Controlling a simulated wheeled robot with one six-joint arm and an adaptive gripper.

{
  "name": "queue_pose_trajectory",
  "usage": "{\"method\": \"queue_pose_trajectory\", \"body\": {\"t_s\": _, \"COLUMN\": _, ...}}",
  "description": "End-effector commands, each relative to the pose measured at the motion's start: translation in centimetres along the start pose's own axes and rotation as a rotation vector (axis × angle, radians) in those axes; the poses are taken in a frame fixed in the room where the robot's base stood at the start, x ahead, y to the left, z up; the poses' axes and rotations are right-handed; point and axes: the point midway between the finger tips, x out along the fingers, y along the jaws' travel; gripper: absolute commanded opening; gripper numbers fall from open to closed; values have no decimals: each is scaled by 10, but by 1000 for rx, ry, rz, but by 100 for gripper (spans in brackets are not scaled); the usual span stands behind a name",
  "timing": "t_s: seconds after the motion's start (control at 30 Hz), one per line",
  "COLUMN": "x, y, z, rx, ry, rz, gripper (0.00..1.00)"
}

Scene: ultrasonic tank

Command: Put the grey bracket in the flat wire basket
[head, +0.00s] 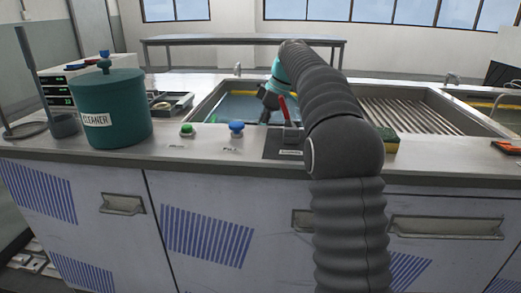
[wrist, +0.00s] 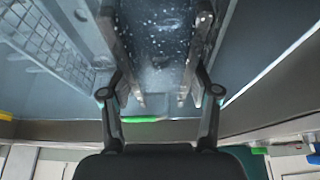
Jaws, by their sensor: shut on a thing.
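My gripper (head: 268,98) is low over the left basin (head: 235,107), which holds bluish water, in the head view. In the wrist view its two fingers (wrist: 160,85) are spread around a grey, white-speckled piece, which looks like the grey bracket (wrist: 158,45), and are shut on it. The bracket cannot be made out in the head view, where my arm and gripper hide part of the basin. A wire mesh, seemingly the flat wire basket (wrist: 45,45), shows at the left of the wrist view, apart from the bracket.
A teal cleaner pot (head: 110,110) stands left of the basin. A green button (head: 187,130) and a blue knob (head: 236,128) are on the front counter. A red handle (head: 284,108) rises beside my arm. A ribbed drainer (head: 410,115) and a sponge (head: 391,143) are at right.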

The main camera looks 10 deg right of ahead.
Motion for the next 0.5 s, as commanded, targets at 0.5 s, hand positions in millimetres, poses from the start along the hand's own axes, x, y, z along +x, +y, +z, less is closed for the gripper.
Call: {"method": "queue_pose_trajectory", "body": {"t_s": 0.5, "x": 50, "y": 0, "z": 21, "rx": 0, "ry": 1, "rz": 1, "gripper": 0}}
